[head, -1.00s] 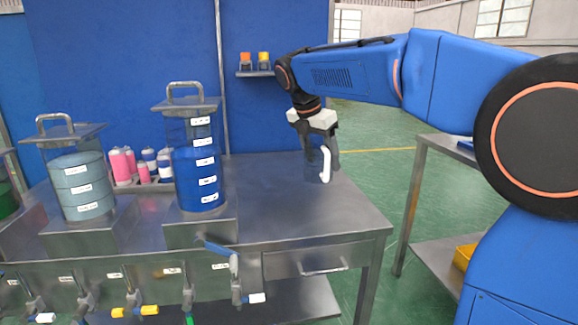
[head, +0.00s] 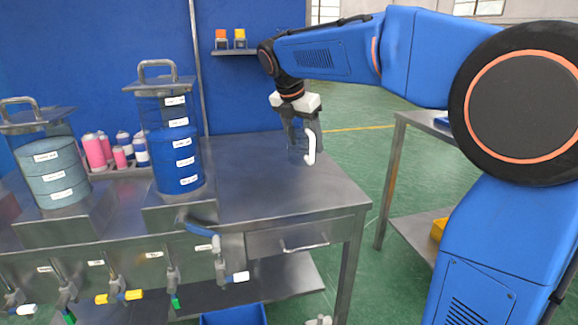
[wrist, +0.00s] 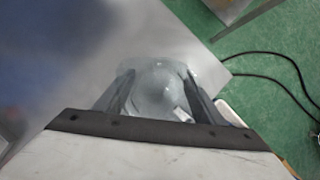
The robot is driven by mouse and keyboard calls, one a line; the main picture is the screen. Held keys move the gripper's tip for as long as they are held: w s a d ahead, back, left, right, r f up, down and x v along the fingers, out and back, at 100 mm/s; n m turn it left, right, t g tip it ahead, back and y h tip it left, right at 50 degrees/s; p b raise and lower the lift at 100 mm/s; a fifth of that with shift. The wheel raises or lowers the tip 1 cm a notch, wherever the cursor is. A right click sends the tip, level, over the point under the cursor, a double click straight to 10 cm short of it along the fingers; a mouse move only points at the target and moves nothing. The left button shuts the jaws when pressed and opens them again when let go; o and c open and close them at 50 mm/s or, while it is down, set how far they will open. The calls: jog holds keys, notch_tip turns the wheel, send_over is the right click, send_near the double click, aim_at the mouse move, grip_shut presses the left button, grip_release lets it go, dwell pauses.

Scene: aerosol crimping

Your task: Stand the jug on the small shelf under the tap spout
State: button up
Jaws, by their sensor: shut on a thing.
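My gripper (head: 304,130) is shut on the clear jug (head: 298,152), whose white handle (head: 311,148) faces right. The jug is upright over the right end of the steel bench; I cannot tell whether its base touches the top. In the wrist view the jug (wrist: 160,85) sits between the two dark fingers. A tap with a blue lever (head: 203,231) and a white-tipped spout (head: 237,277) is on the bench front, left of and below the jug. Several other taps are in a row further left. I cannot make out a small shelf under a spout.
A tank of blue liquid (head: 178,160) and a grey one (head: 55,172) stand on the bench (head: 250,190). Pink and white cans (head: 95,150) are behind them. A drawer (head: 290,240) and lower steel shelf (head: 285,275) are below. A blue crate (head: 233,315) shows at the bottom.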

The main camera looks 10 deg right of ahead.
jog(key=shift+f, duration=4.05)
jog(key=shift+f, duration=0.1)
jog(key=o, duration=1.1)
